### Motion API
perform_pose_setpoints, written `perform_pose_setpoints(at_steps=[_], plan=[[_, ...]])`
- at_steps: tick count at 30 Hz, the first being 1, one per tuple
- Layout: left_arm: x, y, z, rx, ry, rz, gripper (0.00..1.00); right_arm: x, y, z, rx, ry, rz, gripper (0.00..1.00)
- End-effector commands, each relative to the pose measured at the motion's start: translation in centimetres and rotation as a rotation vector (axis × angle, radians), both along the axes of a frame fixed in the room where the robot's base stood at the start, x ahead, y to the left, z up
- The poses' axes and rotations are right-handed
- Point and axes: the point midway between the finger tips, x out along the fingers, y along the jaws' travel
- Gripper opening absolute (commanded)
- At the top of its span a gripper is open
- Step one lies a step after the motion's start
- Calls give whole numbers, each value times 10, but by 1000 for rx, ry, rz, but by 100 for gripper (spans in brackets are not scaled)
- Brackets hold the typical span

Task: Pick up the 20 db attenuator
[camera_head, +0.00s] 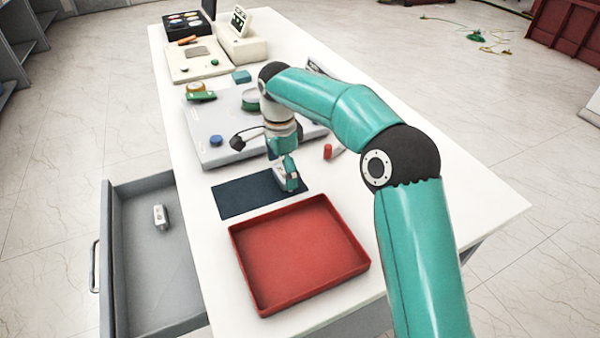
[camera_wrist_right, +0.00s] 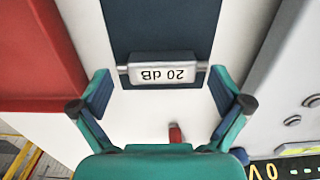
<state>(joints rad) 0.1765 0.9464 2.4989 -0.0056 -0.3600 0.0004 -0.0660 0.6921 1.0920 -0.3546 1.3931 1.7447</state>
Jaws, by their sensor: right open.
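The 20 dB attenuator (camera_wrist_right: 162,68) is a small grey box with metal ends and dark lettering, upside down in the right wrist view. It lies across the end of a dark blue mat (camera_wrist_right: 165,22). My right gripper (camera_wrist_right: 162,92) is open, with one finger on each side of the attenuator and a gap to both. In the head view, my right gripper (camera_head: 287,178) points down over the right end of the mat (camera_head: 242,197) and largely hides the attenuator. My left gripper is not in view.
A red tray (camera_head: 238,252) stands in front of the mat. An open grey drawer (camera_head: 150,290) at the left holds a small white part (camera_head: 160,216). A red cylinder (camera_head: 327,151) stands right of the gripper. A grey panel (camera_head: 205,150) with knobs lies behind.

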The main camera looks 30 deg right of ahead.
Motion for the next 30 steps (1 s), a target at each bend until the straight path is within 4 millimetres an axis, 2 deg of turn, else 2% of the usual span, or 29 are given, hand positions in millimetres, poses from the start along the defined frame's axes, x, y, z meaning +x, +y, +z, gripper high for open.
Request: perform_pose_setpoints(at_steps=[3,11,22,30], plan=[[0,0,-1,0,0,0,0,-1,-1,-11,0,2,-1,100],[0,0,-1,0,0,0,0,0,-1,-13,0,0,-2,98],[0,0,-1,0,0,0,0,-1,-1,-12,0,0,-2,37],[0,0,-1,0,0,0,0,-1,-1,-11,0,-1,-3,36]])
